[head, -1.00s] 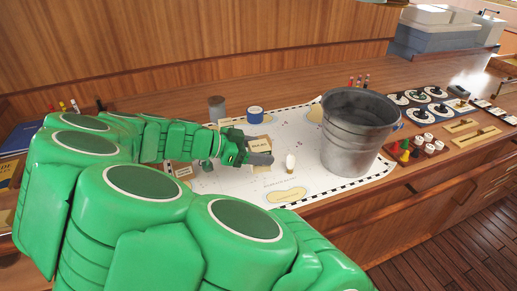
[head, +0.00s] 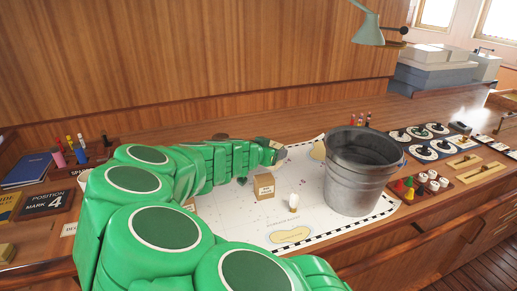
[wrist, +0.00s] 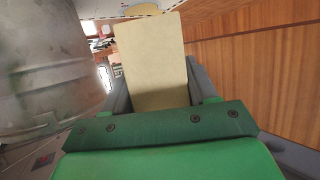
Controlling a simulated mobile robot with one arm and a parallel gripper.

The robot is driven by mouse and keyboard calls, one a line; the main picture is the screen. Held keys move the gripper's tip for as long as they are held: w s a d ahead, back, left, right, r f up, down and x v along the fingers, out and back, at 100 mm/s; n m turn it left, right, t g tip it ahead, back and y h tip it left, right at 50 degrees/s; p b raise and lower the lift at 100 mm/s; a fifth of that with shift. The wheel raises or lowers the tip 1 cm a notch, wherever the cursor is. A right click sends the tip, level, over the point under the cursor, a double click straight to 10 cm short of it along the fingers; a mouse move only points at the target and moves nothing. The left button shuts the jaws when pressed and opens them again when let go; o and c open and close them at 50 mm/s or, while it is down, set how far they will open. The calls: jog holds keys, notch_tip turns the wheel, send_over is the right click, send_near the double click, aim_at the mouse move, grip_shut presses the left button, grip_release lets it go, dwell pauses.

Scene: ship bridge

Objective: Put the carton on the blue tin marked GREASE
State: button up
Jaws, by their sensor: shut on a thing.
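My gripper (head: 277,152) is over the back of the chart in the head view. In the wrist view it is shut on a plain beige, flat-faced carton (wrist: 152,62), with a grey finger on each side. The carton stands out beyond the fingers. In the head view my arm and gripper mostly hide what is held. The blue tin is not visible now; my forearm and gripper cover the place where it stood.
A small labelled cardboard box (head: 264,187) and a white bulb-like piece (head: 293,202) stand on the chart (head: 240,215). A large metal bucket (head: 358,180) stands on its right, also close on the left in the wrist view (wrist: 50,70). A pen rack (head: 82,155) is left.

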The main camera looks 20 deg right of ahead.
aim_at(273, 142)
jog(key=w+n+t, duration=0.1)
jog(key=w+d+n+y, duration=0.1)
jog(key=w+r+n+t+y, duration=0.1)
jog(key=shift+w+d+t, duration=0.2)
jog(key=shift+t, duration=0.1)
jog(key=w+a+r+n+t+y, duration=0.1)
jog(key=w+r+n+t+y, duration=0.2)
jog(key=r+n+y, duration=0.3)
jog(key=shift+w+a+r+n+y, duration=0.2)
jog(key=shift+w+a+n+y, duration=0.1)
jog(key=shift+n+y, duration=1.05)
jog(key=shift+m+y, duration=0.25)
jog(key=w+d+f, duration=0.1)
jog(key=w+f, duration=0.2)
jog(key=w, duration=0.1)
jog(key=w+d+f, duration=0.1)
jog(key=w+f, duration=0.2)
jog(key=w, duration=0.2)
jog(key=w+d+f, duration=0.1)
jog(key=w+f, duration=0.2)
jog(key=w, duration=0.1)
jog(key=shift+w+f, duration=0.15)
jog(key=shift+f, duration=0.2)
jog(key=shift+w+f, duration=0.15)
jog(key=shift+f, duration=1.45)
